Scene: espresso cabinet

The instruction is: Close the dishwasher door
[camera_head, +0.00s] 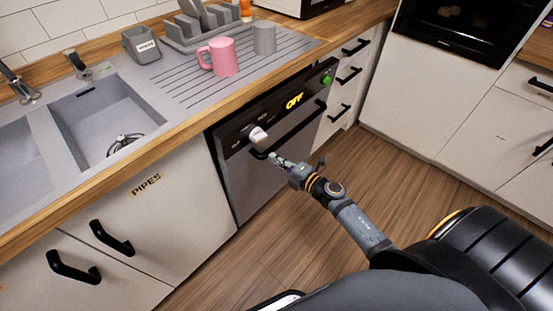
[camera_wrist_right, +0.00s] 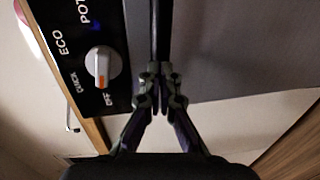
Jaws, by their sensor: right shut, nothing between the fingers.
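The dishwasher door (camera_head: 258,188) is a grey front under the counter. It stands upright, shut or nearly shut; I cannot tell if a small gap is left at its top. Its black top panel carries a lit "OFF", a green button (camera_head: 326,79) and a pale knob (camera_head: 258,135), which also shows in the right wrist view (camera_wrist_right: 101,67). A black bar handle (camera_head: 300,129) runs across the door. My right gripper (camera_head: 274,157) is shut and empty in front of the door, by the handle's left end. Its fingertips (camera_wrist_right: 160,92) look close to the handle; contact is unclear. My left gripper is out of view.
The sink (camera_head: 100,112) is at left above the "PIPES" cabinet (camera_head: 150,215). A pink mug (camera_head: 224,58) and a grey mug (camera_head: 265,38) stand on the drainboard. Drawers (camera_head: 350,75) adjoin the dishwasher at right. The wooden floor (camera_head: 400,165) in front is clear beside my arm.

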